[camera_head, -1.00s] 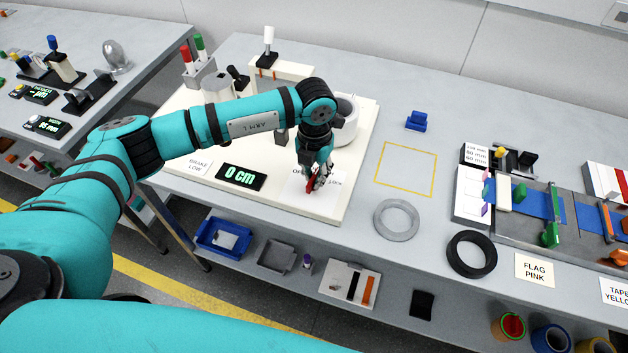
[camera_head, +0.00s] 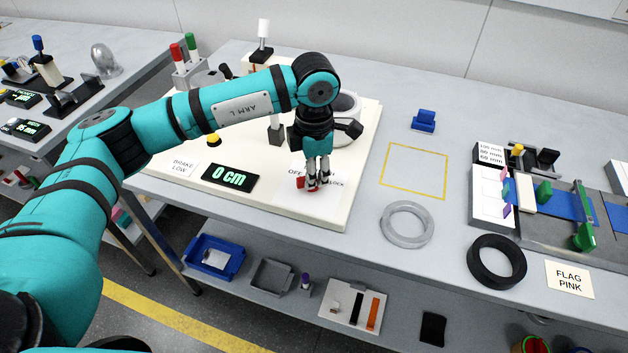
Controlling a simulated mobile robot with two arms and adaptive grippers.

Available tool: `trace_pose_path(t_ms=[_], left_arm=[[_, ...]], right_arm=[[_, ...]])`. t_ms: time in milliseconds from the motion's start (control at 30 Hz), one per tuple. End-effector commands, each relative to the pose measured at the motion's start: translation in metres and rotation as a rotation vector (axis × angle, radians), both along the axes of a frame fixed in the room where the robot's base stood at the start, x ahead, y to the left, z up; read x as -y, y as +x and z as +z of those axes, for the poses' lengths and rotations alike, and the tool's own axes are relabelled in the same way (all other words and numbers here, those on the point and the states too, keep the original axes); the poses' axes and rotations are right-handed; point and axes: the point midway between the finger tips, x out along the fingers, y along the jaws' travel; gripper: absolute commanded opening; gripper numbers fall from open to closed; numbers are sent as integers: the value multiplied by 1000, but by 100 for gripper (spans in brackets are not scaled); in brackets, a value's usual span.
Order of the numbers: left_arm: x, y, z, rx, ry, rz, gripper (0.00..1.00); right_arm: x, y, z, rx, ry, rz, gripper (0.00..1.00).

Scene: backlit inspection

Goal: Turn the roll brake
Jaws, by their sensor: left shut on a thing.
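A small red part (camera_head: 300,184), which looks like the brake's handle, sits on a white label (camera_head: 288,200) reading "OFF" and, partly hidden, "lock", near the front right of a cream base board (camera_head: 335,215). My left gripper (camera_head: 312,187) points down from above and is shut on the red part, hiding much of it. How far the red part is turned is hard to tell. A card (camera_head: 184,166) at the board's left reads "BRAKE LOW", and a display (camera_head: 228,176) reads "0 cm". My right gripper is out of view.
A white roll-like cylinder (camera_head: 348,106) stands behind my wrist, partly hidden. Right of the board are a yellow taped square (camera_head: 415,171), a blue block (camera_head: 424,121), a grey ring (camera_head: 407,224) and a black ring (camera_head: 497,262). The taped square is empty.

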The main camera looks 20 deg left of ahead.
Motion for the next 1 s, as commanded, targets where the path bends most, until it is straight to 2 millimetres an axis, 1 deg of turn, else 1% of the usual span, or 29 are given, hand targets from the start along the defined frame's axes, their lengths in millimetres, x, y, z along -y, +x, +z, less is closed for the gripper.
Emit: trace_pose_path(t_ms=[33,233,767,800,933,967,1000], left_arm=[[0,1,-1,4,-1,-19,0],[0,1,0,5,-2,-81,0],[0,1,2,5,-2,-107,0],[0,1,2,5,-2,-107,14],[0,0,2,3,-1,-106,31],[0,0,1,3,-1,-106,34],[0,0,1,3,-1,-106,34]], right_arm=[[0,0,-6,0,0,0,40],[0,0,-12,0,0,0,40],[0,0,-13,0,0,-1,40],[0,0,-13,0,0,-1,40],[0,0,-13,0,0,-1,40],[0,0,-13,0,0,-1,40],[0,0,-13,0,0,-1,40]])
